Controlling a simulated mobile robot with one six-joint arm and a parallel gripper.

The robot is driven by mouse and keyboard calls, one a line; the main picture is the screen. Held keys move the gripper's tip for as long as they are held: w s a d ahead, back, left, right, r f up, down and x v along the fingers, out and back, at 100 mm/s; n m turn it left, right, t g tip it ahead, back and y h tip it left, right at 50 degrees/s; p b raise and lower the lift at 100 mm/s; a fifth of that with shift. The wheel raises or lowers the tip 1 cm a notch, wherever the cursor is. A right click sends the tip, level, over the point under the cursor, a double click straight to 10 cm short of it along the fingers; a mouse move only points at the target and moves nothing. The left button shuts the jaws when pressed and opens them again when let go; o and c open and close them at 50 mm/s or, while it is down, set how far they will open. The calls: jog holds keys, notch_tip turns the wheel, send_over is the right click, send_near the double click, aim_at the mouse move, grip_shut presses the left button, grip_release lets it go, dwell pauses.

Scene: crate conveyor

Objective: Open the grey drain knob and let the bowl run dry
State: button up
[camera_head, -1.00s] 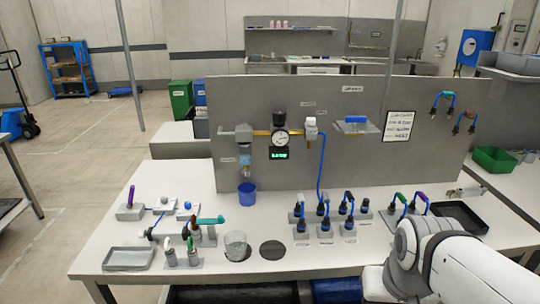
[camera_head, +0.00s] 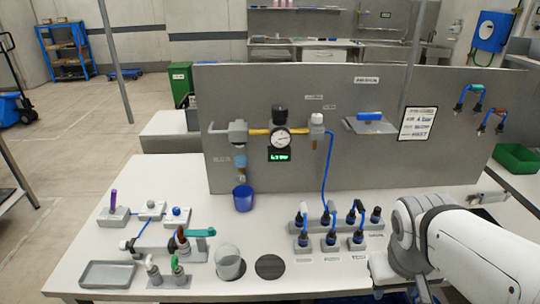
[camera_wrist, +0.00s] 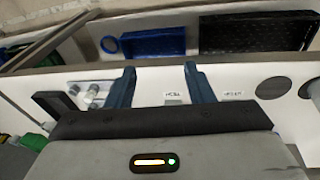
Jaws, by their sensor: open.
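The bowl (camera_head: 240,161), small and bluish, hangs below the grey block at the left end of the brass line on the grey panel. A small grey part under it (camera_head: 241,177) looks like the drain knob; its setting and the liquid level are too small to tell. A blue cup (camera_head: 243,198) stands on the bench below. My gripper (camera_wrist: 160,85) is open and empty in the wrist view, pointing at the bench front with labels. In the head view it is mostly hidden below my arm at the lower right, far from the bowl.
A round gauge (camera_head: 281,139) with a green display sits right of the bowl.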

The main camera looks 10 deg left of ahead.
aim_at(241, 180)
jog(key=w+d+n+t+h, duration=0.2)
jog(key=w+n+h, duration=0.55)
jog(key=n, duration=0.35)
jog(key=w+a+n+t+y, duration=0.1)
jog(key=w+a+n+t, duration=0.2)
jog(key=w+a+n, duration=0.1)
jog(key=w+a+n+t+y+b, duration=0.1)
jog(key=w+a+n+t, duration=0.3)
jog(key=a+n, duration=0.3)
jog(key=w+a+n+t+y+b, duration=0.1)
jog(key=w+a+n+t, duration=0.3)
jog(key=a, duration=0.4)
jog(key=shift+w+a+r+n+y, duration=0.3)
jog(key=shift+w+r+n+y, duration=0.1)
jog(key=shift+w+n, duration=0.4)
jog(key=s+a+f+n+t+y, duration=0.1)
jog(key=a+n+y, duration=0.4)
jog(key=a, duration=0.4)
jog(key=s+a+f+n+t+y, duration=0.1)
jog(key=a+n+t+y, duration=0.1)
jog(key=a+n+y, duration=0.35)
jog(key=shift+h, duration=0.7)
jog(key=w+a, duration=0.1)
jog(key=w, duration=0.1)
jog(key=w+a, duration=0.2)
jog(key=w, duration=0.1)
jog(key=w+a+p, duration=0.1)
jog(key=w, duration=0.1)
jog(key=shift+w+a, duration=0.2)
jog(key=shift+a, duration=0.05)
